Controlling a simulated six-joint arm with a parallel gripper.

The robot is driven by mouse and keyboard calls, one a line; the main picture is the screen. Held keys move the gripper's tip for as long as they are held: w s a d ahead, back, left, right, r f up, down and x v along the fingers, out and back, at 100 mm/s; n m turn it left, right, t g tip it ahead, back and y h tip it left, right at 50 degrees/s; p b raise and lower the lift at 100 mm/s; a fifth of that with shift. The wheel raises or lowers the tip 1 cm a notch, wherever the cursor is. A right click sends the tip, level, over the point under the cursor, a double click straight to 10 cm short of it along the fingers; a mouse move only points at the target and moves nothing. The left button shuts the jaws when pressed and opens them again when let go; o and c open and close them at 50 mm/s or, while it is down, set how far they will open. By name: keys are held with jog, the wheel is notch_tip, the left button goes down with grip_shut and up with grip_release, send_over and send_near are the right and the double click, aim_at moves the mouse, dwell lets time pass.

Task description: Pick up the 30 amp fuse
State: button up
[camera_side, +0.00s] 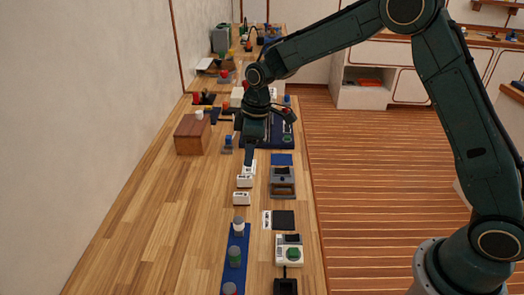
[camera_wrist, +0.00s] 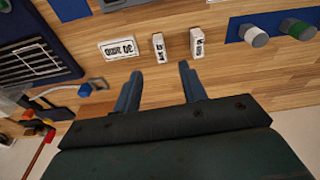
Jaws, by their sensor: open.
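Three small white blocks with dark printed labels lie in a row on the wooden bench. In the wrist view they are a wide left block (camera_wrist: 119,48), a narrow middle block (camera_wrist: 159,47) and a narrow right block (camera_wrist: 197,42). The labels are too small and turned for me to tell surely which is the 30 amp fuse. My gripper (camera_wrist: 160,71) is open and empty, its fingers apart just short of the middle block in that view. In the side view my gripper (camera_side: 249,160) points down over the far block (camera_side: 249,170), partly covering it; the other two (camera_side: 244,181) (camera_side: 241,198) lie nearer.
A blue strip (camera_side: 232,275) with several capped cylinders lies toward the near end. A grey device (camera_side: 283,185) stands right of the blocks. A wooden box (camera_side: 192,135) stands at the far left. Bare bench (camera_side: 165,215) lies to the left.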

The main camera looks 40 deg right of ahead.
aim_at(245, 177)
jog(key=shift+w+a+f, duration=0.1)
jog(key=shift+f, duration=0.7)
jog(key=shift+w+a+f, duration=0.1)
jog(key=shift+f, duration=0.65)
jog(key=shift+f, duration=0.15)
jog(key=shift+w+a+f, duration=0.15)
jog(key=shift+a+f, duration=0.05)
jog(key=shift+f, duration=1)
jog(key=shift+w+a+f, duration=0.1)
jog(key=shift+a+f, duration=0.05)
jog(key=shift+f, duration=1.05)
jog(key=shift+c, duration=0.4)
grip_shut()
